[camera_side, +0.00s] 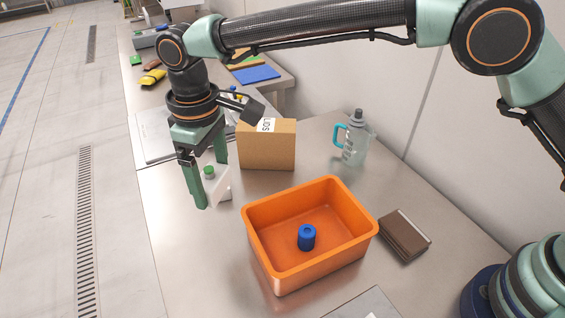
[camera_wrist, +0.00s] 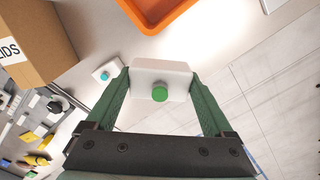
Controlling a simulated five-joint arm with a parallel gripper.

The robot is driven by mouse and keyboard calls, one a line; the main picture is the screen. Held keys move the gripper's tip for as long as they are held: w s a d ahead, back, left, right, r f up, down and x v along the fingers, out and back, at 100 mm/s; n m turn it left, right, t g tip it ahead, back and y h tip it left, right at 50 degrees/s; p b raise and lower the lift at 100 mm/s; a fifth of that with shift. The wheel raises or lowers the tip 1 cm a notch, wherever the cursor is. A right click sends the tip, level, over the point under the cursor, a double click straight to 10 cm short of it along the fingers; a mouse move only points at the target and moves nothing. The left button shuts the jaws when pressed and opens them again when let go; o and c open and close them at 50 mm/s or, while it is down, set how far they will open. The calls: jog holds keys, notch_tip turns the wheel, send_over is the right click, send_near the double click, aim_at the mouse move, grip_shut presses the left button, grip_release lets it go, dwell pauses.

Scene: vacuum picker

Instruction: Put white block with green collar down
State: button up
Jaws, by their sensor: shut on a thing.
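The white block with the green collar (camera_wrist: 150,70) is between the two green fingers of my gripper (camera_wrist: 159,76) in the wrist view, its collar facing the camera. In the side view the block (camera_side: 214,183) shows between the fingers of my gripper (camera_side: 212,188), left of the orange bin and partly hidden by the near finger. My gripper points down and is shut on the block. I cannot tell whether the block touches the steel table (camera_side: 190,240) or hangs just above it.
A white block with a teal collar (camera_wrist: 106,70) stands beside the held one. An orange bin (camera_side: 322,276) with a blue cylinder (camera_side: 307,237) is to the right. The near-left table is bare.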

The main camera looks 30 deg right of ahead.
aim_at(226, 239)
notch_tip(226, 239, down, 14)
jog(key=shift+f, duration=0.15)
dwell(0.4)
jog(key=shift+f, duration=0.15)
jog(key=o, duration=1.3)
